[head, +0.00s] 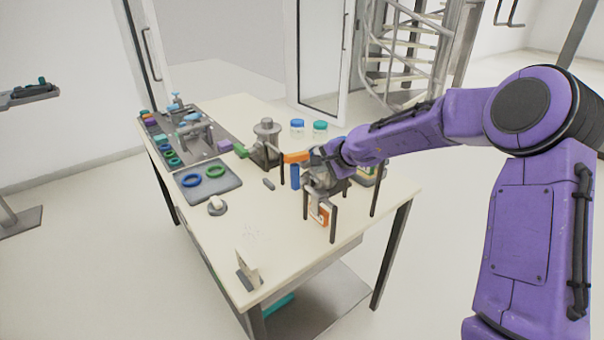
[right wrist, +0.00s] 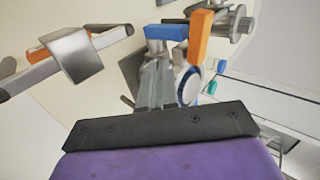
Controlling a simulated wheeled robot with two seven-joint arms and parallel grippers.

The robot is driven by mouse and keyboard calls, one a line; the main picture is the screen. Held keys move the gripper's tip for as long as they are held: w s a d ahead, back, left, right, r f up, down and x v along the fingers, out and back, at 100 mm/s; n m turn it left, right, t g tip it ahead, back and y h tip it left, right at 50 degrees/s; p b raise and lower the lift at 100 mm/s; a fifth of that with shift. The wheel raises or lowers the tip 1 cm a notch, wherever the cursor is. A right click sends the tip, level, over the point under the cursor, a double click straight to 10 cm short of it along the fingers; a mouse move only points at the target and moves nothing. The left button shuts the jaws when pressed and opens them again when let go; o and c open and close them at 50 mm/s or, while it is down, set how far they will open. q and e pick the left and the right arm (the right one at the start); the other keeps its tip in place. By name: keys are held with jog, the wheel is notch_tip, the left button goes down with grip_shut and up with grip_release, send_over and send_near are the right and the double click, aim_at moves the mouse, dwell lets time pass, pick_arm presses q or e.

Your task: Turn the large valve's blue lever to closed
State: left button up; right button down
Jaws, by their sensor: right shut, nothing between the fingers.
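The large valve is partly hidden by my right gripper (head: 318,174) near the table's right side. Its blue lever (head: 295,176) stands out left of the gripper, next to an orange handle (head: 296,157). In the right wrist view the blue lever (right wrist: 166,32) lies just beyond my fingertips, with the orange handle (right wrist: 199,38) to its right. My right gripper (right wrist: 157,62) is shut and empty, close to the blue lever; I cannot tell whether it touches it. My left gripper is not in view.
The table (head: 235,280) also holds a grey tray (head: 228,184) with blue and green rings, a metal device (head: 266,140), and jars with blue and green lids (head: 297,127). A small upright card (head: 247,268) stands at the front. The table's front middle is mostly clear.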

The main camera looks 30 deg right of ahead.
jog(key=p, duration=0.1)
send_near(297, 178)
jog(key=x, duration=0.6)
jog(key=shift+d, duration=0.1)
